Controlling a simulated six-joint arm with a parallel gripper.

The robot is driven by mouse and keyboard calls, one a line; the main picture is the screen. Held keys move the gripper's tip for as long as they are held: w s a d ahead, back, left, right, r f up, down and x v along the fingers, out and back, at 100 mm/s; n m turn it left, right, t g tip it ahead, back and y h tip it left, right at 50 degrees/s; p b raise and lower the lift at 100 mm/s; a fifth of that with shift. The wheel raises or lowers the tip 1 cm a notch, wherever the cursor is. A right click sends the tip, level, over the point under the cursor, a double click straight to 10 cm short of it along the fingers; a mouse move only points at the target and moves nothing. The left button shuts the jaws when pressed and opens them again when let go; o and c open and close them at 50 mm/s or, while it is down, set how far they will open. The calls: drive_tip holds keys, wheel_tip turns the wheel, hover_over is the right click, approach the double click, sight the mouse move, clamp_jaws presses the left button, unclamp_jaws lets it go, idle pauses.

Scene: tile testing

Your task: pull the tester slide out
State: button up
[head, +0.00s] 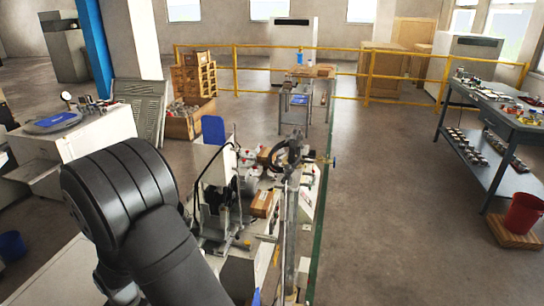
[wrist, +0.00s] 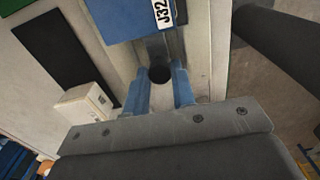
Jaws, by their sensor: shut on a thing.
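One finger lies on each side of the tab. The tab runs up under a blue block (wrist: 122,20) with a white label reading "J32". How far the slide sits inside the block is hidden. In the head view, my black arm fills the lower left, and I cannot make out the gripper or the slide there.
In the wrist view, a small pale box (wrist: 88,103) sits left of the fingers, near a black panel (wrist: 65,62). The head view shows a cluttered bench with a small wooden block (head: 262,204). A blue worktable (head: 500,125) stands right, beyond open floor.

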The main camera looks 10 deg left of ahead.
drive_tip(key=shift+s, duration=1.5)
drive_tip(key=o, duration=0.8)
wheel_tip(320, 180, up, 6)
